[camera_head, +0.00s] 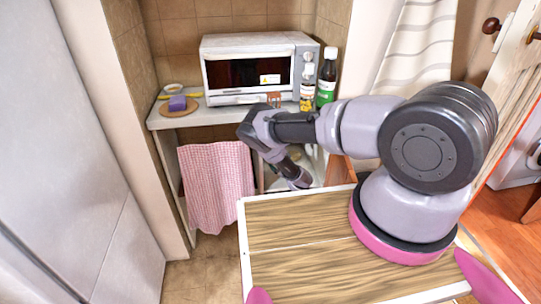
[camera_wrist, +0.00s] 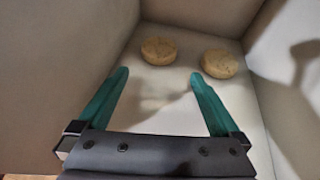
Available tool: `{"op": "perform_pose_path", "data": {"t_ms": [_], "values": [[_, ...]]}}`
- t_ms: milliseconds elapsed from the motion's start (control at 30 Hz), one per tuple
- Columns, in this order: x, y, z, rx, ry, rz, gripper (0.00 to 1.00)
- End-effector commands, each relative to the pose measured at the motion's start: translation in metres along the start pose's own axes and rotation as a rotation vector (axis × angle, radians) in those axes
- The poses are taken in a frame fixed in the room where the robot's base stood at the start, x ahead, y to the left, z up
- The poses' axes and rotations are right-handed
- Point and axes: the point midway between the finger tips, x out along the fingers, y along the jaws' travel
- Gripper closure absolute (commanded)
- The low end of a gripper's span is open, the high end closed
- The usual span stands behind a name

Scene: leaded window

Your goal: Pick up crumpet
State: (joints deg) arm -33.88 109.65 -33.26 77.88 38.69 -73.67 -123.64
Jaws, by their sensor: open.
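Two round, pale golden-brown crumpets lie on a light surface in the wrist view. The left crumpet (camera_wrist: 158,50) is ahead of the gap between my fingertips. The right crumpet (camera_wrist: 219,63) is ahead and to the right, beyond the right fingertip. My gripper (camera_wrist: 159,75) has two teal fingers spread wide with nothing between them. Neither finger visibly touches a crumpet. In the head view my arm bends down in front of the shelf; the fingers cannot be made out there, and no crumpet shows.
Pale walls (camera_wrist: 68,60) enclose the crumpets' surface at left and back. In the head view, a white toaster oven (camera_head: 258,68), a green-labelled bottle (camera_head: 327,78) and a purple block (camera_head: 177,103) stand on the shelf. A pink checked towel (camera_head: 214,185) hangs below it.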

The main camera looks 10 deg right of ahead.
Motion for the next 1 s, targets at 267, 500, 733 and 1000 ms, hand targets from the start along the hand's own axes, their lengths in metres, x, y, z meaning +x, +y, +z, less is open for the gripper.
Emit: {"op": "perform_pose_path", "data": {"t_ms": [267,500,733,1000], "values": [[0.04,0.0,-0.001,0.002,-0.002,0.002,0.0],[0.055,0.0,-0.001,0.001,0.0,0.0,0.0],[0.082,0.001,-0.004,0.002,-0.001,0.001,0.0],[0.103,0.002,-0.003,0.002,-0.001,0.0,0.0]]}}
